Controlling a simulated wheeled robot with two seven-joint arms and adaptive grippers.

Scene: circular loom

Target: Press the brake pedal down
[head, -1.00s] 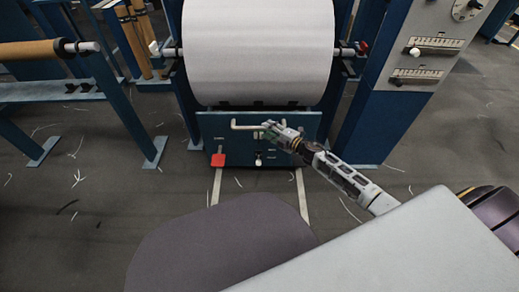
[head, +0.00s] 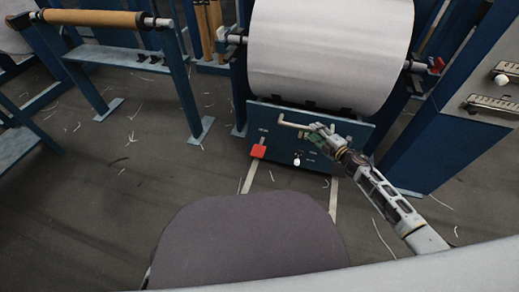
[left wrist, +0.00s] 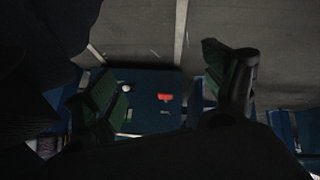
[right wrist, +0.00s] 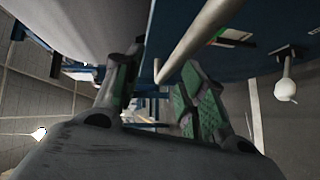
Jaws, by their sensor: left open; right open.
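The red pedal (head: 258,151) sticks out at the lower left of the blue panel (head: 345,136) under the white roll. It also shows as a red patch between the fingers in the left wrist view (left wrist: 165,97). My left gripper (left wrist: 165,76) is open and faces the panel, apart from the pedal; it is out of the head view. My right gripper (head: 322,130) is open at the panel's upper part, right of the pedal, by a bent pale bar (head: 290,124). In the right wrist view the bar (right wrist: 203,38) runs close to the fingers (right wrist: 160,75); contact is unclear.
A white knob (head: 297,162) sits low on the panel. The large white roll (head: 330,50) hangs above it. A blue stand (head: 180,80) is at the left, a blue cabinet (head: 435,145) at the right. Grey floor (head: 130,190) with thread scraps lies between.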

